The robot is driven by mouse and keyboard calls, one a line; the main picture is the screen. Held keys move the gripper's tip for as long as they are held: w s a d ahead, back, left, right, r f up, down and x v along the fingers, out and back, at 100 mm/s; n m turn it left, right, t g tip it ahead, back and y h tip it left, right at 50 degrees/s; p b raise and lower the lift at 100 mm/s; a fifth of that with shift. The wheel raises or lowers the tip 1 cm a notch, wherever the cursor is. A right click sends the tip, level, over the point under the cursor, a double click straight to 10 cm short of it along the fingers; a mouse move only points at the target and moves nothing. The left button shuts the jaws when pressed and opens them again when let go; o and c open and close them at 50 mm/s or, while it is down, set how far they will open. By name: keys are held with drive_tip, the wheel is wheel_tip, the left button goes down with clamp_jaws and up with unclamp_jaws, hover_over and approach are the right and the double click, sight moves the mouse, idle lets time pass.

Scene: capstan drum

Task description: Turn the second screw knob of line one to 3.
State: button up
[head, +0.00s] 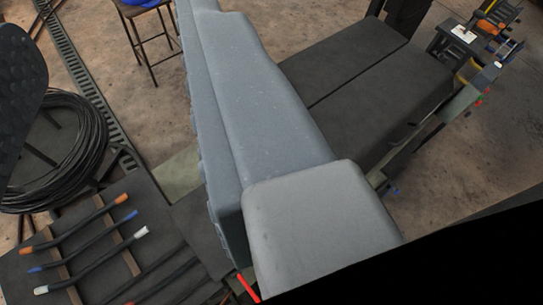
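No screw knob, line marking or number can be made out in the head view. My gripper cannot be made out in this view either. A large blue-grey casing (265,110) runs from the top centre down to a lighter grey block (310,225); I cannot tell whether they are part of me. They hide the middle of the scene. A short red strip (248,288) shows at the lower edge beside the block.
A dark board (25,275) at lower left holds cables with orange, blue and white ends. A black cable coil (65,150) lies above it. A stool (148,30) stands at top left. A dark platform (375,90) and coloured items (490,28) are at right. Brown floor (110,55) shows between.

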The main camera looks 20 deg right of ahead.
drive_tip(key=o, duration=0.5)
drive_tip(key=shift+w, duration=0.5)
drive_tip(key=w+d+f+m+g+y+p, duration=0.1)
drive_tip(key=w+d+f+g+p, duration=0.2)
drive_tip(key=w+f, duration=0.35)
drive_tip(key=w+d+f+m+g+p, duration=0.1)
drive_tip(key=w+f+g+p, duration=0.25)
drive_tip(key=w+f, duration=0.35)
drive_tip(key=d+f+m+g+p, duration=0.1)
drive_tip(key=d+f+g+p, duration=0.1)
drive_tip(key=f, duration=0.8)
drive_tip(key=w+d+f+m+g+p, duration=0.1)
drive_tip(key=d+f+g, duration=0.3)
drive_tip(key=f, duration=0.7)
drive_tip(key=d+f+m+g+h+p, duration=0.1)
drive_tip(key=d+f+m+g+p, duration=0.2)
drive_tip(key=f, duration=0.8)
drive_tip(key=shift+w+d+p, duration=0.2)
drive_tip(key=shift+w+p, duration=0.15)
drive_tip(key=shift+p, duration=0.1)
